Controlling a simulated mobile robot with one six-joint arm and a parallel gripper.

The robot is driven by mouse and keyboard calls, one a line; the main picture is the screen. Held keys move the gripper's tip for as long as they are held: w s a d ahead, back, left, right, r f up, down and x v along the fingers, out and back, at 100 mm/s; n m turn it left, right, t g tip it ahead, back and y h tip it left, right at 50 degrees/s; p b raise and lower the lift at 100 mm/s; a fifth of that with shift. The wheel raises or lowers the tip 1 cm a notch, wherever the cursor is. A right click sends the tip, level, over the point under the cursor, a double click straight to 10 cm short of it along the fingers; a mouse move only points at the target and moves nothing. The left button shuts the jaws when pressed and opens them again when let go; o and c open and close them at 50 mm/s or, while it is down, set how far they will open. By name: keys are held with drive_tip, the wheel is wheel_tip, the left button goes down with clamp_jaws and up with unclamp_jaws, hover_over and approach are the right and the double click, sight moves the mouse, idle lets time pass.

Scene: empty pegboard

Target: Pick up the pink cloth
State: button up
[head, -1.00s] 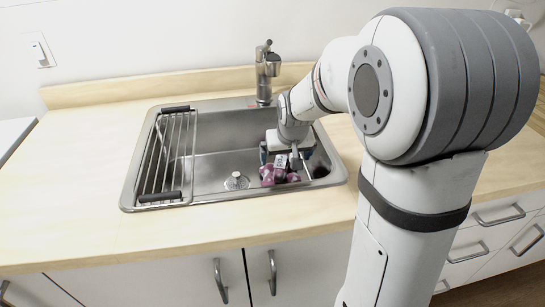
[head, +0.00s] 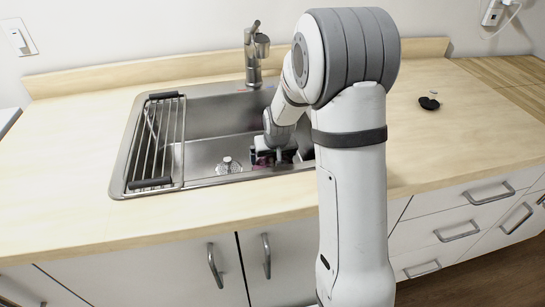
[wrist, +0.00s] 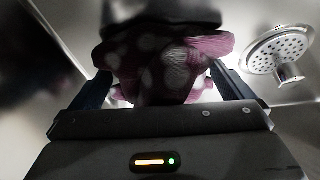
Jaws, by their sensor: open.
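The pink cloth (wrist: 172,62) is dark pink with pale spots and lies crumpled in the sink basin. In the wrist view it sits between the two fingers of my gripper (wrist: 160,78), which are spread on either side of it. Its edges come close to the fingers; I cannot tell if they touch. In the head view my gripper (head: 274,157) is down inside the basin at its front right, and it hides nearly all of the cloth.
The steel sink (head: 205,153) has a drying rack (head: 158,140) on its left side and a faucet (head: 254,50) behind. The strainer (wrist: 279,55) is beside my gripper. A blurred dark shape covers the wrist view's top. A small black item (head: 429,103) lies on the right counter.

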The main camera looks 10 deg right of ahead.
drive_tip(key=shift+w+f, duration=0.15)
drive_tip(key=shift+f, duration=0.1)
drive_tip(key=shift+c, duration=0.2)
drive_tip(key=shift+r, duration=0.1)
drive_tip(key=c, duration=0.7)
